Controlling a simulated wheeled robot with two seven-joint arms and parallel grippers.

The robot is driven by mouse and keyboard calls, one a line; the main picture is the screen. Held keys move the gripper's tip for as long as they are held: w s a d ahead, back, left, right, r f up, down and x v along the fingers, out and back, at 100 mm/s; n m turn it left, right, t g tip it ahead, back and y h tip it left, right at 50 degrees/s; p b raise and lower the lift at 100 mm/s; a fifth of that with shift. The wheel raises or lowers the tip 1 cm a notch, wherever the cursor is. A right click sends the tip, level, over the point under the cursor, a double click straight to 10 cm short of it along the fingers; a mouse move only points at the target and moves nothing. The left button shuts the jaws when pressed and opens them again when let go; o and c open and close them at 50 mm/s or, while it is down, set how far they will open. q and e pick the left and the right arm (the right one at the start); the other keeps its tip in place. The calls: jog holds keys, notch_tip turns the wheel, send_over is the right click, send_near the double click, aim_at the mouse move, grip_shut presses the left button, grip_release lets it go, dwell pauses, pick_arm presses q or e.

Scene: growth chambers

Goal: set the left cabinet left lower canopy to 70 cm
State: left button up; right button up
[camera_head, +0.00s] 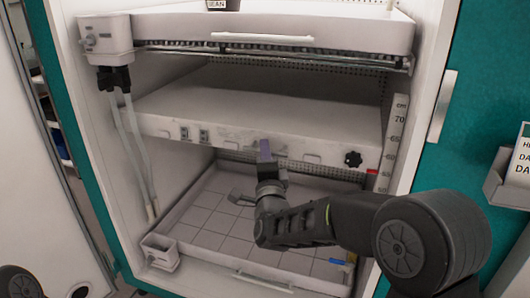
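The canopy (260,112) is a white, shelf-like panel across the middle of the open cabinet. Its front edge carries small switches, a dark knob (353,159) at the right and a purple piece (264,150) near the middle. A height scale (395,130) marked in cm runs up the right post, with 70 near its top. A red mark (372,171) shows beside its lower part, between about 55 and 60; the exact reading is too small to tell. My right gripper (265,166) is at the purple piece, below the front edge. Its fingers are not clear. My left gripper is not in view.
A white upper tray (270,26) with a handle is above the canopy. A gridded lower tray (215,215) lies below, with a small white box (160,252) at its front left. Hoses run down the left side. A label holder (510,180) sticks out at the right.

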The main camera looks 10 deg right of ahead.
grip_shut()
dwell(0.9)
notch_tip(320, 180, up, 16)
jog(key=p, duration=0.3)
jog(key=shift+d, duration=0.1)
dwell(0.4)
jog(key=shift+o, duration=0.9)
grip_release()
jog(key=shift+o, duration=1.1)
jog(key=shift+f, duration=0.2)
